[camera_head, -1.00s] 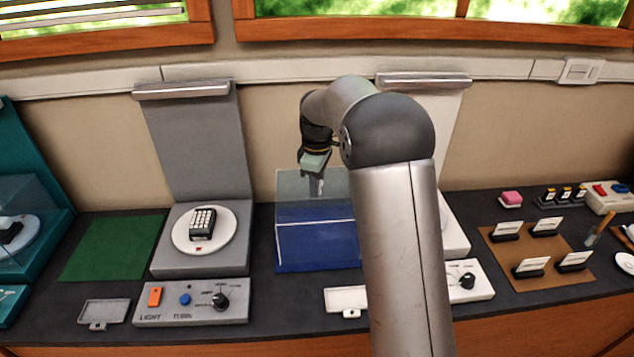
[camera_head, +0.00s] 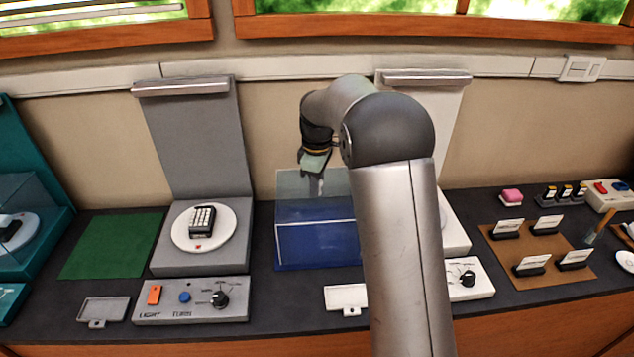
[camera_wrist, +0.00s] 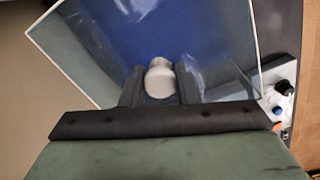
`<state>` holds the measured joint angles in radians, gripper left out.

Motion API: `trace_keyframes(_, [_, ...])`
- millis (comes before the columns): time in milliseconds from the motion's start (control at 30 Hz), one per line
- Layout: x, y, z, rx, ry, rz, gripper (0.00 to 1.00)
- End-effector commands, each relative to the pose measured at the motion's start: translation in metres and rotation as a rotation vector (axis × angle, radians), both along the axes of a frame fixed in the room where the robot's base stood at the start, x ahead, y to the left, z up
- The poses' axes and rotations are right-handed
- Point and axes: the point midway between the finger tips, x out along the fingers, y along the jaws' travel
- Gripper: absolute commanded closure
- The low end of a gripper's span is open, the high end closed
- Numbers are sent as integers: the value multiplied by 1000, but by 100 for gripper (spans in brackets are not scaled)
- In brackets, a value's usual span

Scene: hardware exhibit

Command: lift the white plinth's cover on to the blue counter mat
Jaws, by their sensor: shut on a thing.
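The clear cover (camera_head: 312,195) is a see-through box over the blue counter mat (camera_head: 300,255) in the head view. The mat also shows through the cover in the wrist view (camera_wrist: 130,40). My gripper (camera_head: 315,180) is at the top of the cover, and in the wrist view its fingers (camera_wrist: 160,83) are shut on the cover's pale round knob (camera_wrist: 160,77). Whether the cover's lower edge touches the mat I cannot tell. The white plinth (camera_head: 455,232) stands to the right of the mat, mostly hidden behind my arm.
The grey plinth (camera_head: 200,262) with a calculator-like device (camera_head: 202,221) on its turntable stands left of the mat. A green mat (camera_head: 112,245) lies farther left. A brown board (camera_head: 540,258) with card holders is at right. A control box (camera_head: 470,280) and white label plate (camera_head: 346,298) lie in front.

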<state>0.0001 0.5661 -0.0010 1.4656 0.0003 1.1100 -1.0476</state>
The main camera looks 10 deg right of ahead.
Motion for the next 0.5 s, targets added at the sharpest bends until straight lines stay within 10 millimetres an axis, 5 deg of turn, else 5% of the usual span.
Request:
trace_keyframes(300, [0,0,-1,0,-2,0,100])
trace_keyframes(333, [0,0,-1,0,-2,0,66])
trace_keyframes(400, [0,0,-1,0,-2,0,47])
trace_keyframes(500, [0,0,-2,0,-1,0,47])
